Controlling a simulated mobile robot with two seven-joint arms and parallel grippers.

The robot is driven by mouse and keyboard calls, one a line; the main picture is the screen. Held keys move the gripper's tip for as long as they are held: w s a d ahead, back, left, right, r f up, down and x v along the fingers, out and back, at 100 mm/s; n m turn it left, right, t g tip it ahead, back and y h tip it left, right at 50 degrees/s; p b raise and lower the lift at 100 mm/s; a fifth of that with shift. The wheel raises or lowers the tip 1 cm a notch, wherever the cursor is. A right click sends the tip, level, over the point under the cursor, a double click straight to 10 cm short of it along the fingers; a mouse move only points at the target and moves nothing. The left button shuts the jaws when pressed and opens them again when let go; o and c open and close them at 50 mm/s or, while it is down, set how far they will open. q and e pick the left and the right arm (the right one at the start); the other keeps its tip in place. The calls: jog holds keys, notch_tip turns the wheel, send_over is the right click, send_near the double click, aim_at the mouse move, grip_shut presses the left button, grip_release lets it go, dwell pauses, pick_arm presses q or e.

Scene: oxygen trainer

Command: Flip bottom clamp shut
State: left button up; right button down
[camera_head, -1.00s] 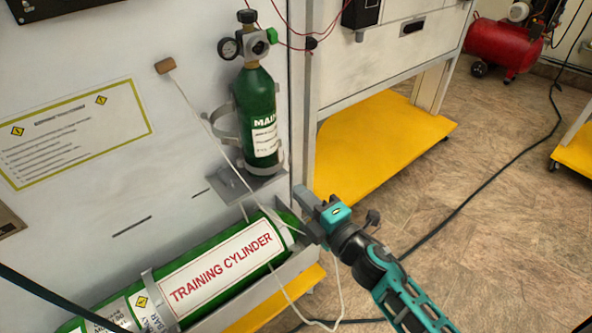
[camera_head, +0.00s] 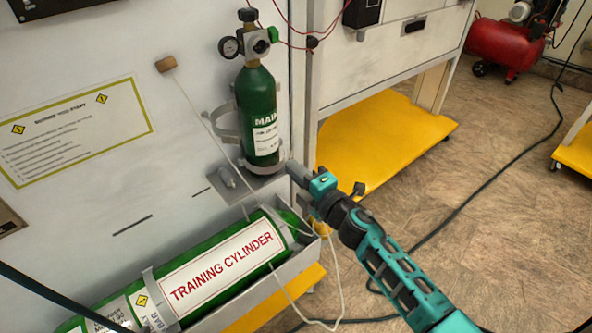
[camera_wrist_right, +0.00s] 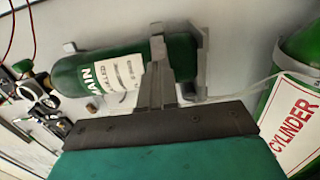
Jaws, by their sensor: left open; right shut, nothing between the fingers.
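The green MAIN cylinder (camera_head: 257,105) stands upright against the white panel. A grey curved clamp (camera_head: 222,128) sticks out to the left of its middle. Its base sits at a grey bracket (camera_head: 240,183); I cannot clearly tell the lower clamp's position there. My right gripper (camera_head: 293,170) is shut and empty, its tips close to the right of the cylinder's base. In the right wrist view the shut fingers (camera_wrist_right: 159,50) overlap the cylinder (camera_wrist_right: 85,72) near its base, with the grey bracket (camera_wrist_right: 202,50) beyond; contact cannot be told. My left gripper is not in view.
A green training cylinder (camera_head: 190,275) lies in a grey trough below, close under my right gripper. A thin cord with a wooden toggle (camera_head: 166,64) hangs across the panel. A yellow shelf (camera_head: 385,140) is behind the gripper.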

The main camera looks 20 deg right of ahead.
pick_arm(q)
jog(key=shift+d+f+b, duration=0.4)
jog(key=shift+b, duration=0.3)
pick_arm(e)
jog(key=w+n+y, duration=0.1)
jog(key=w+d+n+g+y, duration=0.1)
jog(key=w+g+y, duration=0.1)
jog(key=w+y, duration=0.1)
jog(key=shift+d+n, duration=0.4)
pick_arm(q)
jog(key=shift+r, duration=0.1)
